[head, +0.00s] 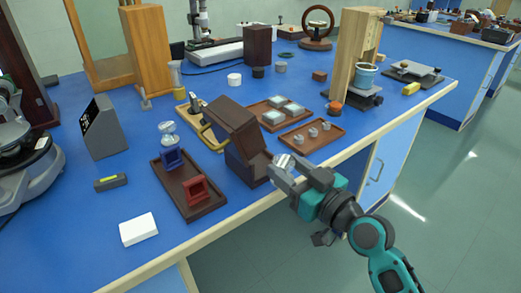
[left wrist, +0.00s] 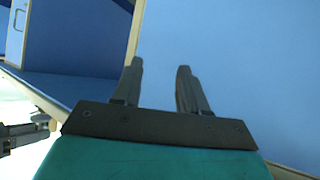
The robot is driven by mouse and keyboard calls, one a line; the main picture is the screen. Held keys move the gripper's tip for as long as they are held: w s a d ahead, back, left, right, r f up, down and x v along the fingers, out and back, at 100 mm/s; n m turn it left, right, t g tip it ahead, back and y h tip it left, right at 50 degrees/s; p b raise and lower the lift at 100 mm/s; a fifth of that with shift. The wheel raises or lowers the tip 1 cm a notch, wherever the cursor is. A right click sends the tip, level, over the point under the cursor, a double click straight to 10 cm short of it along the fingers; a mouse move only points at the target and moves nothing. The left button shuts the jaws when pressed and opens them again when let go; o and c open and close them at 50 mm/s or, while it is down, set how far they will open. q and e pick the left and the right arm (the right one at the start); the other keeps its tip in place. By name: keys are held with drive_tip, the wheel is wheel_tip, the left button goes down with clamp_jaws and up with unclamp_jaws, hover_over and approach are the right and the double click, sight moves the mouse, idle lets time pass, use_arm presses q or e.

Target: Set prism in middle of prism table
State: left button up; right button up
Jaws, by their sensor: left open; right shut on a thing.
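My right gripper (head: 284,173) is above the front edge of the blue bench, next to a dark wooden box. It is shut on a small pale, glassy piece, the prism (head: 283,160); the fingers hide much of it. A grey round-based instrument (head: 28,170) stands at the far left, cut by the picture edge; I cannot clearly make out a prism table on it. My left gripper (left wrist: 158,85) is open and empty over a plain blue surface in the left wrist view. It is not in the head view.
Close to the right gripper are the dark wooden box (head: 246,158) and a tray of small discs (head: 336,134). A brown tray (head: 204,207) holds a blue and a red stand. A white block (head: 138,229) lies near the front edge. Bare bench lies around it.

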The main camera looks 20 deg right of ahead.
hover_over(260, 168)
drive_tip(key=v, duration=0.3)
drive_tip(key=shift+w+d, duration=0.1)
drive_tip(key=shift+w, duration=0.05)
drive_tip(key=shift+w+a+f+b, duration=0.1)
drive_tip(key=shift+w+a+f, duration=0.1)
drive_tip(key=shift+w, duration=0.25)
drive_tip(key=shift+w+a+f+b, duration=0.1)
drive_tip(key=shift+w+a+f, duration=0.1)
drive_tip(key=shift+w, duration=0.25)
drive_tip(key=shift+w+a+f+b, duration=0.1)
drive_tip(key=shift+w+f, duration=0.1)
drive_tip(key=shift+w, duration=0.25)
drive_tip(key=shift+f, duration=0.1)
drive_tip(key=shift+f, duration=0.15)
drive_tip(key=o, duration=1.1)
drive_tip(key=shift+c, duration=0.2)
drive_tip(key=shift+a, duration=0.1)
